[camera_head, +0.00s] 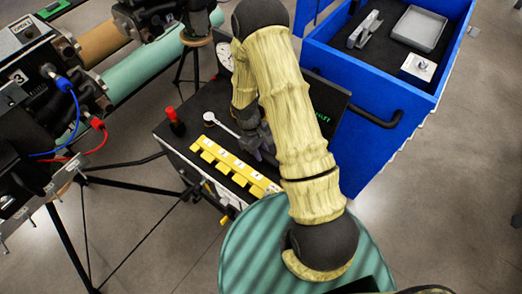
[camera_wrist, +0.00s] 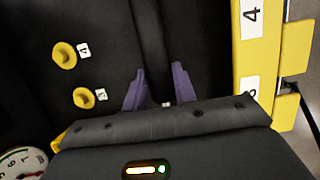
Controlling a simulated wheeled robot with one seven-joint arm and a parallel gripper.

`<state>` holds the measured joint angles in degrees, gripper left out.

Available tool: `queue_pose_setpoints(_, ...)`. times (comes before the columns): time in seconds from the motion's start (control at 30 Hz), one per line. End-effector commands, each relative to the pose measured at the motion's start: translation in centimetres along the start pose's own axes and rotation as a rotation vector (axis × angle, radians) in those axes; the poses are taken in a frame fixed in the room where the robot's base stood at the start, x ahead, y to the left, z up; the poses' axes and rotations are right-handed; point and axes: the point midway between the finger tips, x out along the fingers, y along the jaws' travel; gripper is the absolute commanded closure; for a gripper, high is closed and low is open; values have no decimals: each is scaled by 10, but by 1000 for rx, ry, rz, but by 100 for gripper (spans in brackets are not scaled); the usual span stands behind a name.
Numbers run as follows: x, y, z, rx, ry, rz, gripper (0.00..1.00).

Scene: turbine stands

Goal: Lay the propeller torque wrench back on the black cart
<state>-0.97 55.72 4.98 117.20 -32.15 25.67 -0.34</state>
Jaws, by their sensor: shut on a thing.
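The propeller torque wrench (camera_head: 225,127) has a silvery shaft and a round head, seen over the black cart (camera_head: 163,133) in the head view. Its shaft runs toward my gripper (camera_head: 258,154), which is low over the cart top behind the yellow rack. In the wrist view, my gripper's purple fingers (camera_wrist: 158,72) are shut on the wrench's dark handle (camera_wrist: 150,35), which runs up between them. My arm hides part of the cart. I cannot tell whether the wrench touches the cart top.
A yellow numbered rack (camera_head: 232,167) lines the cart's near edge. A red-handled item (camera_head: 174,122) stands at its left corner, and a dial gauge (camera_head: 224,56) is at the back. A blue bin (camera_head: 335,75) stands right behind. Turbine stands with thin legs (camera_head: 68,235) are at left.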

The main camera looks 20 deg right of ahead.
Motion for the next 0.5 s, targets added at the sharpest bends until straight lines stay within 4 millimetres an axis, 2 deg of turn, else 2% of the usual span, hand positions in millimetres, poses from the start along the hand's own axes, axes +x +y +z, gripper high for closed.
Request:
queue_pose_setpoints(0.03, 9, -3, 0, -3, -5, -8, 100)
queue_pose_setpoints(0.33, 11, -3, 0, -3, -3, -8, 100)
queue_pose_setpoints(0.37, 11, -3, 0, -3, -3, -8, 71)
queue_pose_setpoints(0.47, 10, -3, -1, -3, -2, -7, 51)
queue_pose_setpoints(0.5, 10, -3, -1, -3, -2, -7, 48)
